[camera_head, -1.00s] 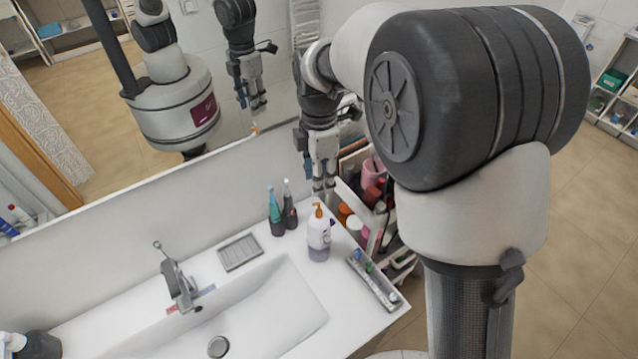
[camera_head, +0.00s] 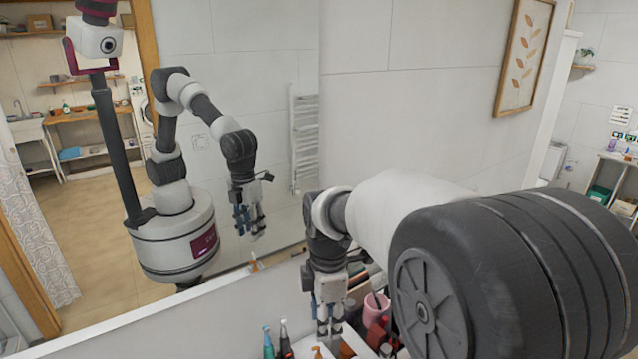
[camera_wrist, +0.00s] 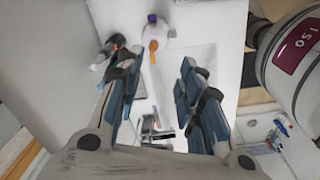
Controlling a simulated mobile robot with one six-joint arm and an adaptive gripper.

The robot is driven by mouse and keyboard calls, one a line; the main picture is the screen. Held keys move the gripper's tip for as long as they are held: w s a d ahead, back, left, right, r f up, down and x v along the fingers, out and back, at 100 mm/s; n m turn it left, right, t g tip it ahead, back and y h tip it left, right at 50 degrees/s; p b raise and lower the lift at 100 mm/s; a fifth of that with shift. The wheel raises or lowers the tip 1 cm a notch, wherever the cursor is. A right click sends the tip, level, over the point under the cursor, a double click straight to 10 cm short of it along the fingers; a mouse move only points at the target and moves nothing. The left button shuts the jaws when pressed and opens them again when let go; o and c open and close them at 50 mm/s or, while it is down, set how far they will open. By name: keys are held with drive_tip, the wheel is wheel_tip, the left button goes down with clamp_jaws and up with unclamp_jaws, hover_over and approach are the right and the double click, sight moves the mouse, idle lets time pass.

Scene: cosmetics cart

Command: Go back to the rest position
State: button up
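My gripper (camera_head: 329,325) hangs down at the end of my arm, in front of the mirror and beside the cosmetics on the cart. In the wrist view its two blue-padded fingers (camera_wrist: 158,75) stand apart with nothing between them. The white washbasin shows beyond the gap. A pump bottle with an orange nozzle (camera_wrist: 153,48) stands past the fingertips. A pink cup (camera_head: 375,304) and several containers are right of the gripper in the head view. My arm hides part of the cart.
The mirror (camera_head: 225,85) fills the left wall and reflects my body and arm. Two upright bottles or brushes (camera_head: 277,341) stand on the washbasin top left of the gripper. A leaf picture (camera_head: 524,55) hangs at the right. Shelves (camera_head: 609,185) stand farther right.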

drive_tip(key=s+d+f+m+t+b, duration=0.2)
drive_tip(key=s+d+m+b, duration=0.3)
drive_tip(key=s+m, duration=0.5)
drive_tip(key=s+d+f+m+t+b, duration=0.2)
drive_tip(key=s+d+m+b, duration=0.4)
drive_tip(key=s, duration=0.8)
drive_tip(key=d+m, duration=0.2)
drive_tip(key=m, duration=0.2)
drive_tip(key=shift+s+f, duration=0.15)
drive_tip(key=shift+s, duration=0.1)
